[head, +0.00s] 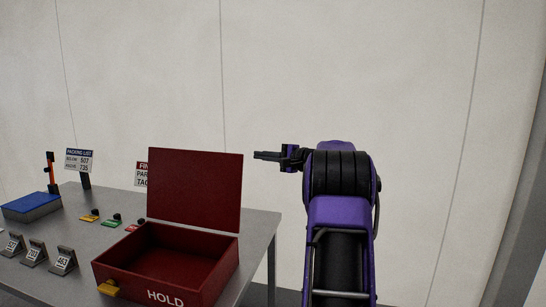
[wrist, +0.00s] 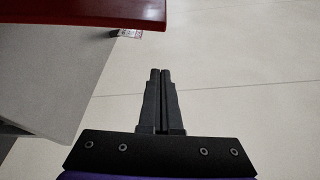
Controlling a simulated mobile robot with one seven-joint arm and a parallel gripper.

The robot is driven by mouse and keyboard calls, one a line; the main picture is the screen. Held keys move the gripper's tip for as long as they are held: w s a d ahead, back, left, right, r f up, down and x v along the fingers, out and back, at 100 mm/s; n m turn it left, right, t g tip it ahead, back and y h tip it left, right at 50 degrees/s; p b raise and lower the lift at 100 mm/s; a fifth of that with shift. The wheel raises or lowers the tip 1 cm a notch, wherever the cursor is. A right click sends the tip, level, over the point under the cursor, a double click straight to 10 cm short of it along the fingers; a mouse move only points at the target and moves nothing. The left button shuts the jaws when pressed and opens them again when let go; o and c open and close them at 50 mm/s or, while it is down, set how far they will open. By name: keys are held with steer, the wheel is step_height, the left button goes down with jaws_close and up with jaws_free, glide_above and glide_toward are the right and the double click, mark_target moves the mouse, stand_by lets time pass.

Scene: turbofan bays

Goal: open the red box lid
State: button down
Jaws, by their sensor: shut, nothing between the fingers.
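The red box (head: 165,262) stands on the grey table with the word HOLD on its front and a yellow piece at its front left corner. Its lid (head: 195,188) is raised and stands about upright at the back, so the box is open and its visible inside looks empty. My gripper (head: 257,155) is shut and empty, in the air to the right of the lid's upper edge and apart from it. In the wrist view, my gripper (wrist: 160,72) has its fingers together, and a dark red edge, likely the lid (wrist: 80,12), crosses the upper left.
The grey table (head: 262,226) ends just right of the box. On it are a blue-topped box (head: 31,204), a packing list sign (head: 79,160), several numbered tags (head: 63,261) and small coloured pieces (head: 112,220). A red sign (head: 141,175) is partly behind the lid. Right of the table is free room.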

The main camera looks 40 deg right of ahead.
steer(key=shift+w+a+r, duration=0.1)
steer(key=shift+a+r, duration=0.1)
steer(key=shift+a, duration=0.85)
steer(key=shift+w+a+r, duration=0.1)
steer(key=shift+a+r, duration=0.05)
steer(key=shift+a, duration=0.85)
steer(key=shift+b, duration=0.4)
